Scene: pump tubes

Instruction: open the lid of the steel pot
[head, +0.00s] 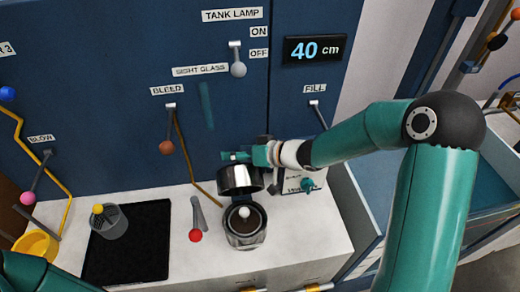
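The steel pot (244,240) stands on the white counter, right of the red-knobbed lever. Its top is open, showing a dark inside with a small pale ball in the middle.
A black mat (130,245) with a grey cup (109,221) and a red-knobbed lever (196,235) are left of the pot. A yellow bowl (36,246) is farther left. A panel box with a teal knob (307,185) is close on the right. Levers line the blue wall behind.

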